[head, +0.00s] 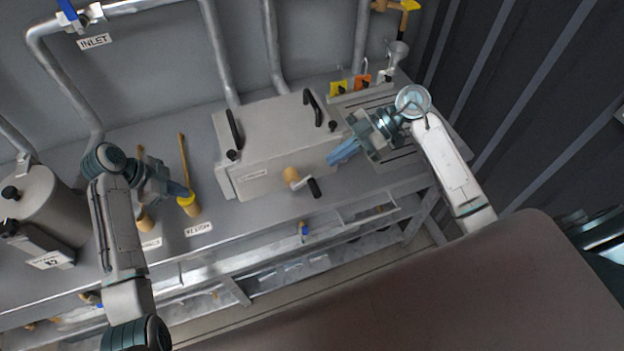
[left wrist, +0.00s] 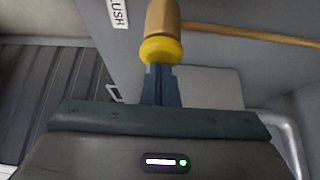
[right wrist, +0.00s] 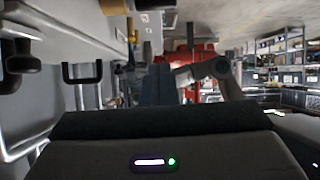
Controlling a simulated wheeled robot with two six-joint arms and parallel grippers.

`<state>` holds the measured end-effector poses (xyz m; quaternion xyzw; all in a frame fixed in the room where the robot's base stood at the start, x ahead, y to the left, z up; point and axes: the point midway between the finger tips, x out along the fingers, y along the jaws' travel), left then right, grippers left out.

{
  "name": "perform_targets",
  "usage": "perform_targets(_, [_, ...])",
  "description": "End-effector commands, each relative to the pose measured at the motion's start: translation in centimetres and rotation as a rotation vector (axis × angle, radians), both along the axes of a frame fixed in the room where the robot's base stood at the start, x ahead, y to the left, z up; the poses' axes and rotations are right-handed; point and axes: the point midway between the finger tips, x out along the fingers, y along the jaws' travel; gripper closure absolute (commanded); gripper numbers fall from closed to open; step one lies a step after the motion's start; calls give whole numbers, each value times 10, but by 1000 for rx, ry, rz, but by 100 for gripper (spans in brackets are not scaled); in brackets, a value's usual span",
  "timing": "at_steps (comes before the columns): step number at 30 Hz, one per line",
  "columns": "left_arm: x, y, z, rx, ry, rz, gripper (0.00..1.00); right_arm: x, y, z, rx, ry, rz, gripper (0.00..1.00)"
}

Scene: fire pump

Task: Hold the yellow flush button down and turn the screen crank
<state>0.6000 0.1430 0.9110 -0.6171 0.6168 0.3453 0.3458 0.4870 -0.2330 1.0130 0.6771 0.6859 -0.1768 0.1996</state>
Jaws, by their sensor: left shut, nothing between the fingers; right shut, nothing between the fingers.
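The yellow flush button (head: 186,199) is a yellow cap on a brass-coloured cylinder on the left part of the bench. In the left wrist view the yellow cap (left wrist: 161,50) is right at the tips of my left gripper (left wrist: 161,70). My left gripper (head: 188,191) is shut and empty at the cap; contact and how far it is pressed cannot be told. The screen crank (head: 302,183) has a brass hub and a black handle on the front of a grey box. My right gripper (head: 331,161) is shut and empty, above and right of the crank, apart from it.
The grey box (head: 265,145) has black handles on its lid. A grey cylinder tank (head: 45,205) stands left. Yellow and orange tags (head: 362,80) are at the back right. A thin brown rod (head: 183,160) rises behind the button. Pipes run along the wall.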

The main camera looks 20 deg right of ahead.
Motion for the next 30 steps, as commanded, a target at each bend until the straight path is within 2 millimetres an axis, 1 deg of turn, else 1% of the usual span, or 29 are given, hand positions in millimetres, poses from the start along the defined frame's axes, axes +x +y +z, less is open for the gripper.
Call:
perform_targets(4, [0, 0, -1, 1, 1, 0, 100, 0, 4, -1, -5, 27, -21, 100])
perform_targets(8, [0, 0, -1, 1, 1, 0, 100, 0, 15, -8, -3, 29, -21, 100])
perform_targets(18, [0, 0, -1, 1, 1, 0, 100, -1, 66, -38, -1, 30, -20, 100])
perform_targets(23, [0, 0, -1, 1, 1, 0, 100, 0, 88, -51, -2, 28, -21, 100])
perform_targets(25, [0, 0, -1, 1, 1, 0, 100, 0, 77, -59, -11, 30, -22, 100])
perform_targets(30, [0, 0, -1, 1, 1, 0, 100, 0, 61, -71, -9, 28, -22, 100])
